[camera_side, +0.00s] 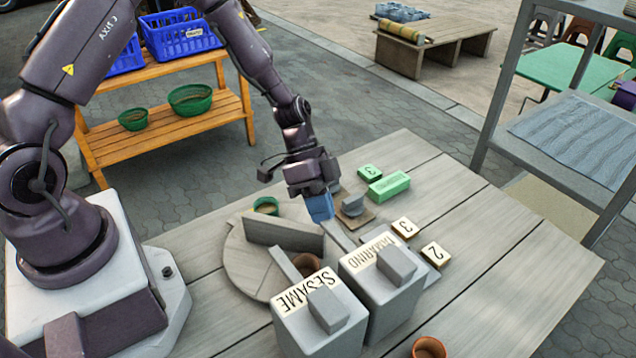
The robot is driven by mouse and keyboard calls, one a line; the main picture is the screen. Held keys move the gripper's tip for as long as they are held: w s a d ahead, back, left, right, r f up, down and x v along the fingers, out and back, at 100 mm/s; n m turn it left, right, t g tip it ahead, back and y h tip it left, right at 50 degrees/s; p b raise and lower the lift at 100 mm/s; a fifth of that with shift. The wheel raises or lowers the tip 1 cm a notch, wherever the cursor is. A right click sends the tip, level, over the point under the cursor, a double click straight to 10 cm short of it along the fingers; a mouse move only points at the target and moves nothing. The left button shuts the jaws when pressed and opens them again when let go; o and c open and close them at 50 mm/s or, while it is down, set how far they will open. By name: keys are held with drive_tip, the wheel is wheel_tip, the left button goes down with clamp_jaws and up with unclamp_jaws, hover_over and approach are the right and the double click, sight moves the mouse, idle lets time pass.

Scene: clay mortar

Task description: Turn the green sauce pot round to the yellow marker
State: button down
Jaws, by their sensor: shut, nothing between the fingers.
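A small green pot (266,205) stands at the far edge of a round grey wooden disc (240,262), behind an upright grey panel (284,236) that hides its lower part. A brown clay pot (306,264) stands near the disc's right side, partly hidden by the SESAME box. My gripper (322,212), with blue fingers, is shut and empty. It points down to the right of the green pot, apart from it, by the panel's right end; whether it touches the panel is unclear. I cannot make out a yellow marker.
Grey boxes labelled SESAME (318,315) and TAMARIND (383,290) stand in front. A small grey piece (352,205) on a brown board, a green block (389,187) and several number tiles (405,228) lie right of my gripper. Another clay pot (429,348) is at front. The table's right side is clear.

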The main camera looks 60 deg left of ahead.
drive_tip(key=w+a, duration=0.1)
drive_tip(key=w+a+r, duration=0.1)
drive_tip(key=w+a, duration=0.1)
drive_tip(key=shift+w, duration=0.1)
drive_tip(key=v, duration=0.7)
drive_tip(key=shift+w+a+r, duration=0.15)
drive_tip(key=shift+a+r, duration=0.05)
drive_tip(key=shift+r, duration=0.1)
drive_tip(key=c, duration=1.6)
unclamp_jaws()
drive_tip(key=shift+a+r, duration=0.25)
drive_tip(key=o, duration=0.6)
drive_tip(key=shift+a+r+t, duration=0.3)
drive_tip(key=shift+a+r, duration=0.6)
drive_tip(key=shift+a, duration=0.3)
drive_tip(key=shift+c, duration=0.2)
drive_tip(key=t+y, duration=0.3)
drive_tip(key=y, duration=0.1)
approach(281, 221)
drive_tip(key=shift+s+d+r, duration=0.1)
drive_tip(key=shift+s+r, duration=0.2)
drive_tip(key=shift+s, duration=0.05)
drive_tip(key=shift+w+f, duration=0.1)
drive_tip(key=shift+w, duration=0.25)
drive_tip(key=x, duration=1.2)
drive_tip(key=shift+f, duration=0.3)
